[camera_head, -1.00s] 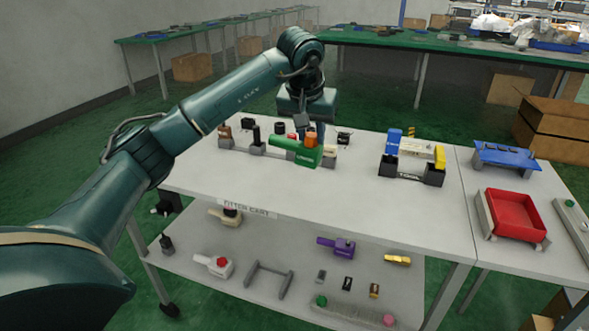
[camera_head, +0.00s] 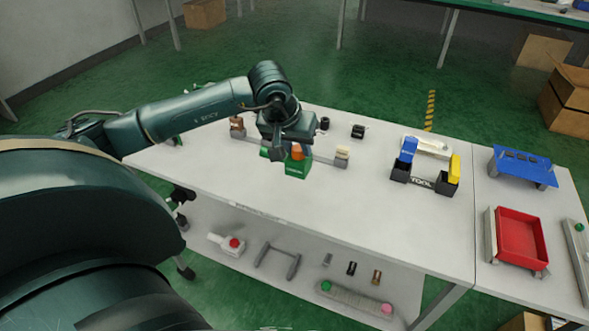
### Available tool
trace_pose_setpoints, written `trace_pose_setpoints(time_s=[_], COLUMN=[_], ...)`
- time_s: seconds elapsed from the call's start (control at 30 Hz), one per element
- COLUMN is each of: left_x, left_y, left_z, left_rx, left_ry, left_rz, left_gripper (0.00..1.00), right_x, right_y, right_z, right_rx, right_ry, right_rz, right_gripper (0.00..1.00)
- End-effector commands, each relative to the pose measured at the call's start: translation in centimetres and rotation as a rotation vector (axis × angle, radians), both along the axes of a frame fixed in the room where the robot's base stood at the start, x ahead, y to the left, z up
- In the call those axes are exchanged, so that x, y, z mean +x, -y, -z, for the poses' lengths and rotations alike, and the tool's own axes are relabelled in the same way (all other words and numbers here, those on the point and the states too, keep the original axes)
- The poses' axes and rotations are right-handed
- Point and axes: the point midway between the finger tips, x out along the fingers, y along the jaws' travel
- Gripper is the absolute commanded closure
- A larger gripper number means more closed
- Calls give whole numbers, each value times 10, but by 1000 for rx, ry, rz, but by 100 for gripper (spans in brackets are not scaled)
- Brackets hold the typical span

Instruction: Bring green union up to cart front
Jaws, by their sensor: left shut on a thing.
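The green union (camera_head: 297,169), with an orange top, is at the far middle of the cart's top (camera_head: 215,182). It stands in front of a grey rack (camera_head: 325,157) and overlaps it in this view; I cannot tell if it touches the rack or the cart top. My left gripper (camera_head: 278,151) comes down from above and is shut on the green union, hiding part of it. The cart's front edge (camera_head: 330,237) is nearer me, with bare top between it and the union. My right gripper is out of view.
A black tool caddy (camera_head: 425,182) stands to the right. Further right are a red tray (camera_head: 521,240) and a blue stand (camera_head: 522,167) on the adjoining table. Small black pieces (camera_head: 358,132) lie behind the rack. The lower shelf holds a white part with a red knob (camera_head: 228,244).

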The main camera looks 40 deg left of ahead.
Motion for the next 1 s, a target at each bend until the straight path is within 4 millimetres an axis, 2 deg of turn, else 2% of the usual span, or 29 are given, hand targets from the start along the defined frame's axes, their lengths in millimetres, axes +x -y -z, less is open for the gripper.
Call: trace_pose_setpoints(time_s=[0.03,0.13,0.37,0.53,0.93,0.97,1.0], left_x=[-1,0,0,0,1,1,1], left_y=[0,0,0,0,0,0,0], left_z=[11,27,46,70,80,78,78], left_rx=[-1,0,0,-1,1,1,1], left_ry=[-4,-3,-1,-4,2,1,0], left_rz=[-1,0,0,-2,-1,0,0], left_gripper=[100,100,100,100,100,69,66], right_x=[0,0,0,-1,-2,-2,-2], right_y=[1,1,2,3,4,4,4], right_z=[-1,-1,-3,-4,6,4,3], right_rx=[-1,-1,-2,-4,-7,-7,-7], right_ry=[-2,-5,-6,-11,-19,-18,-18], right_rz=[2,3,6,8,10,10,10], right_gripper=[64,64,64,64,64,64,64])
